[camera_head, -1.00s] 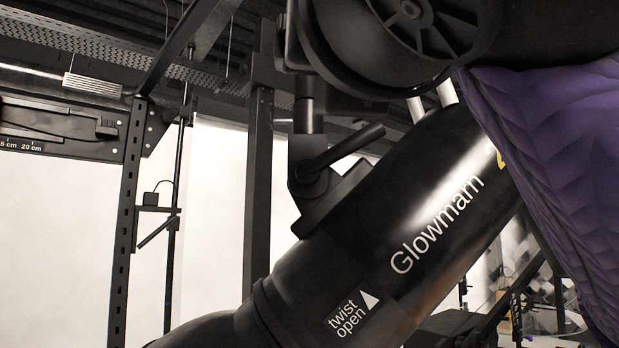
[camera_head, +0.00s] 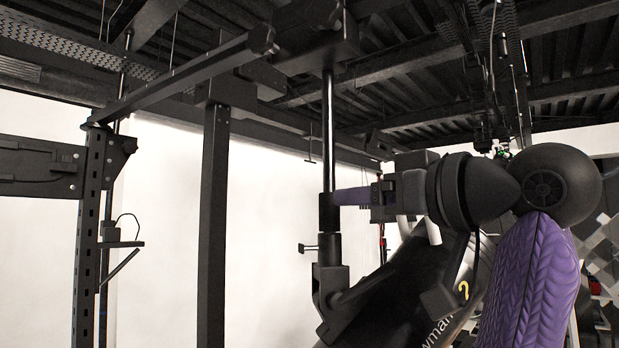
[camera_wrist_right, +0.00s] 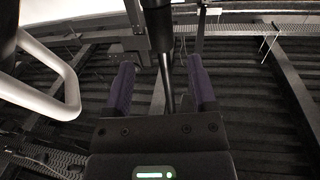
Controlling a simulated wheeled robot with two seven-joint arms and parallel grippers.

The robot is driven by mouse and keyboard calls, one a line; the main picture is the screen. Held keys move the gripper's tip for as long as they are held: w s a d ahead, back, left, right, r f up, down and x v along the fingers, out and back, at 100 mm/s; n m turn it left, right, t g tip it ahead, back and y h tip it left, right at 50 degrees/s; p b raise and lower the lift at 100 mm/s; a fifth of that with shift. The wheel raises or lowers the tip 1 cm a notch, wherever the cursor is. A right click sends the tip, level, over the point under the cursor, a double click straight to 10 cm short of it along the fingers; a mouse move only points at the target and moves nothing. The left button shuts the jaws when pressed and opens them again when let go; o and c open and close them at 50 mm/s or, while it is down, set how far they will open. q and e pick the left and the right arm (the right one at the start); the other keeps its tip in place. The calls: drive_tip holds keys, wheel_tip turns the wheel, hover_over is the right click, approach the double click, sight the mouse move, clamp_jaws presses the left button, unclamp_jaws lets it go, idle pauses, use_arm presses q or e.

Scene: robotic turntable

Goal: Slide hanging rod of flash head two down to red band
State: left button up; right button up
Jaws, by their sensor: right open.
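Flash head two (camera_head: 385,292) is the black cylinder with a yellow 2, tilted under its bracket (camera_head: 335,285). Its hanging rod (camera_head: 328,135) runs upright from the overhead beam down to a thicker black collar (camera_head: 328,212) above the bracket. I cannot make out a red band on it. My right gripper (camera_head: 350,196) comes in from the right at collar height. In the right wrist view its purple fingers (camera_wrist_right: 160,70) are open, on either side of the rod (camera_wrist_right: 167,85), with gaps showing. My left gripper is not in view.
A small knob (camera_head: 305,248) sticks out left of the rod near the bracket. Dark upright posts (camera_head: 213,220) and a diagonal bar (camera_head: 185,75) stand to the left. Overhead beams (camera_head: 470,110) fill the top. A white handle (camera_wrist_right: 50,80) lies left of the gripper.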

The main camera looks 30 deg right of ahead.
sight(329, 193)
drive_tip(key=p+x, duration=0.1)
drive_tip(key=x, duration=0.1)
drive_tip(key=p+x, duration=0.1)
drive_tip(key=x, duration=0.2)
drive_tip(key=shift+w+a+r, duration=0.2)
drive_tip(key=shift+w, duration=0.05)
drive_tip(key=shift+w+f, duration=0.1)
drive_tip(key=shift+w, duration=0.2)
clamp_jaws()
idle(0.8)
